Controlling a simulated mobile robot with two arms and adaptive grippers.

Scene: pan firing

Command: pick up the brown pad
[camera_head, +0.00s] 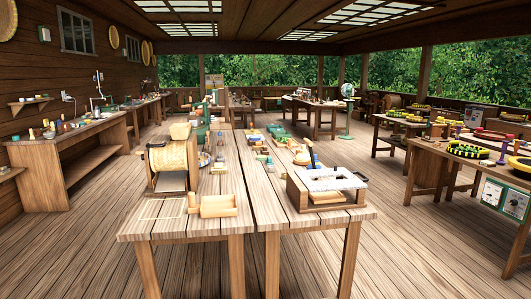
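No pad is clear enough to name with certainty. A flat brown piece (326,197) lies at the open front of a low wooden box (301,197), on the near right of the front table (255,224); it may be the brown pad. The box has a white, speckled top (335,182). Several small items farther back on the table are too small to tell apart. Neither of my grippers is in view.
The table's near middle is bare. Workbenches stand left (75,135) and right (460,150), with open plank floor between.

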